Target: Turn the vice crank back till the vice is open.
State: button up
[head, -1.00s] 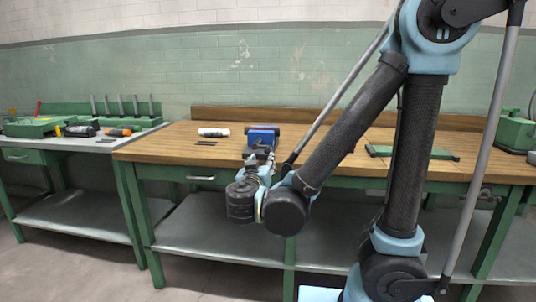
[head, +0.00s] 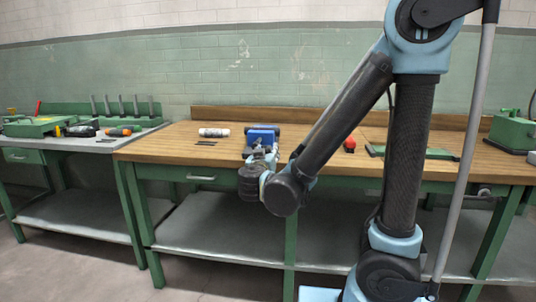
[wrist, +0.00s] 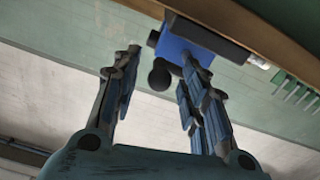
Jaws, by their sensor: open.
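The blue vice (head: 262,136) sits at the front edge of the wooden bench, and its blue body (wrist: 184,42) also shows in the wrist view. A round black knob (wrist: 160,77), which looks like the end of the crank, lies between the fingers in the wrist view. My gripper (wrist: 160,58) is open, with one finger on each side of the knob and visible gaps to it. In the head view my gripper (head: 263,158) is right in front of the vice and hides the crank. How far apart the jaws stand cannot be told.
The wooden bench (head: 175,150) bears a white cylinder (head: 214,132) left of the vice. A red thing (head: 349,145) and a flat green piece (head: 430,153) lie to the right. A green case (head: 512,133) stands at far right. A grey side table (head: 92,142) with tools stands left.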

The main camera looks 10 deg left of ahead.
jog(key=shift+w, duration=0.3)
grip_shut()
dwell(0.3)
